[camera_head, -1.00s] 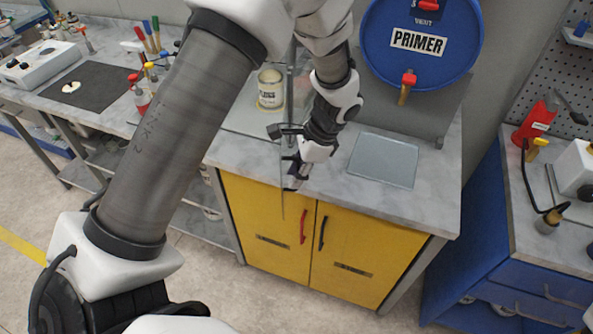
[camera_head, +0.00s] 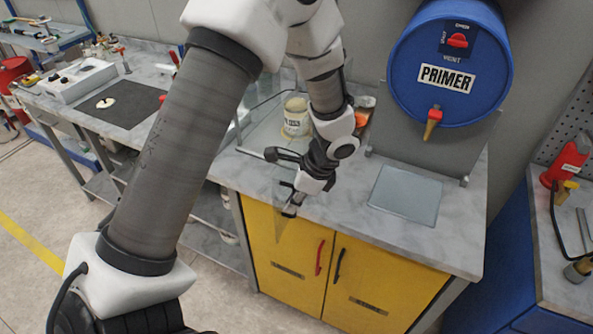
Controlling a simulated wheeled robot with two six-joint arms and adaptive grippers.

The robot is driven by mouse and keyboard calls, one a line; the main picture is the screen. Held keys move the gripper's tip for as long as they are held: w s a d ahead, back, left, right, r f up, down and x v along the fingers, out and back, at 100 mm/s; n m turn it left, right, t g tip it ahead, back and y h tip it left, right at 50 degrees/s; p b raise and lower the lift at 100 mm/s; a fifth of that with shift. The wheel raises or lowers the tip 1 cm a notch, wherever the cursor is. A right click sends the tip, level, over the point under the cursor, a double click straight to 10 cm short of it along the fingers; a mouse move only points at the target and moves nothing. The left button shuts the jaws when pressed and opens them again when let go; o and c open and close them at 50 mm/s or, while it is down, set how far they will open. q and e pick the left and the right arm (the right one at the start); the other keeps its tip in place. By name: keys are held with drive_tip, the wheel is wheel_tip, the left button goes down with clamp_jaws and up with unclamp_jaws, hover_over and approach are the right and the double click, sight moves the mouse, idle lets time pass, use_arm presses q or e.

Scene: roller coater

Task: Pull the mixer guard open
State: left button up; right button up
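The mixer guard (camera_head: 282,222) shows as a thin clear panel by my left gripper, reaching out past the front edge of the worktop. Its outline is faint, and my arm hides part of it. My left gripper (camera_head: 289,207) is at this panel, pointing down in front of the yellow cabinet. The fingers are small and dark, so I cannot tell whether they are closed on the guard. Behind my wrist, a cream can (camera_head: 295,116) with a label stands inside the clear-walled mixer enclosure. My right gripper is not in view.
A blue PRIMER drum (camera_head: 450,62) with a red-handled tap stands at the back right. A grey glass plate (camera_head: 405,194) lies on the worktop (camera_head: 450,235). Yellow doors (camera_head: 300,258) are below. A side bench (camera_head: 150,125) is at left, and a blue cabinet (camera_head: 510,275) at right.

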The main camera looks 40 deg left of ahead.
use_arm(q)
drive_tip(key=shift+o, duration=1.1)
drive_tip(key=v, duration=1.2)
